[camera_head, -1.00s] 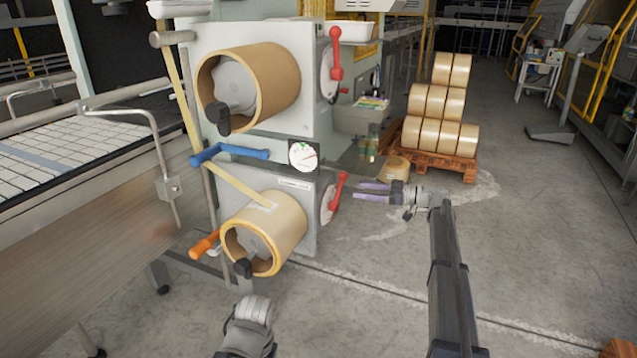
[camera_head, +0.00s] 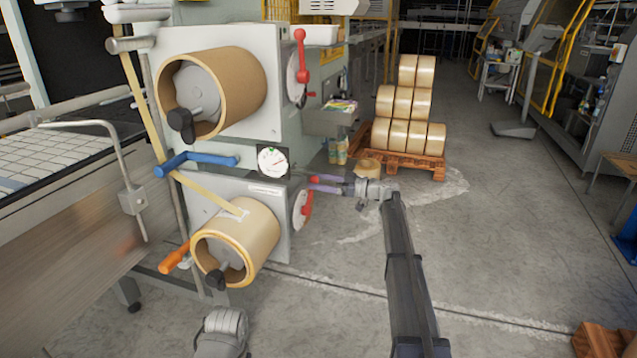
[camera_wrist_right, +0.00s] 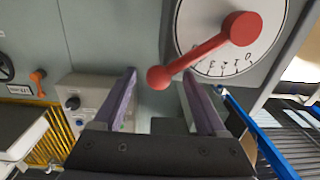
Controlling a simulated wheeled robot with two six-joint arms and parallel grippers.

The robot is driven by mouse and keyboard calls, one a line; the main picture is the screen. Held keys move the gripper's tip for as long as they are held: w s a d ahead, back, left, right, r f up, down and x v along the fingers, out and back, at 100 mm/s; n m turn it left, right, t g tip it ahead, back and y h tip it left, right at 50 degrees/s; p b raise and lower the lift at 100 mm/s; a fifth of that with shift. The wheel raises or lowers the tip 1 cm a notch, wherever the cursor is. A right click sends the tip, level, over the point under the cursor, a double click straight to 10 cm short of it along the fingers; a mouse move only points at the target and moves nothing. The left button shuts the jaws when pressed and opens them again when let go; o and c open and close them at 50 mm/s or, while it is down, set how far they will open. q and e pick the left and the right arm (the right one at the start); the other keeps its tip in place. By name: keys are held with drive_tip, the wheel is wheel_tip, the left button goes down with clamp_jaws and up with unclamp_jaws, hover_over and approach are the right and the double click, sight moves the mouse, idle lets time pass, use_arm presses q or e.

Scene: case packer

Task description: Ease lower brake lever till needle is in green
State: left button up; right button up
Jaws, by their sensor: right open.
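The lower brake lever (camera_head: 307,204) is red, on a white dial at the right side of the lower unit. My right gripper (camera_head: 311,184) is open, its purple fingers reaching from the right to the lever's upper end. In the right wrist view the red lever (camera_wrist_right: 205,52) slants from its hub down left, and its knob lies in line with the gap between the open fingers (camera_wrist_right: 160,95). Contact cannot be told. The round gauge (camera_head: 272,161) has a green mark near the top; its needle is too small to read surely. My left gripper is not in view.
An upper tape roll (camera_head: 235,85) and a lower tape roll (camera_head: 255,228) sit on the machine. An upper red lever (camera_head: 300,50) is above. A blue handle (camera_head: 200,160) and an orange handle (camera_head: 175,259) stick out left. A pallet (camera_head: 410,165) of rolls stands behind.

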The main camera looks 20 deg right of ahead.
drive_tip(key=shift+w+a, duration=0.15)
clamp_jaws()
idle(0.5)
idle(0.9)
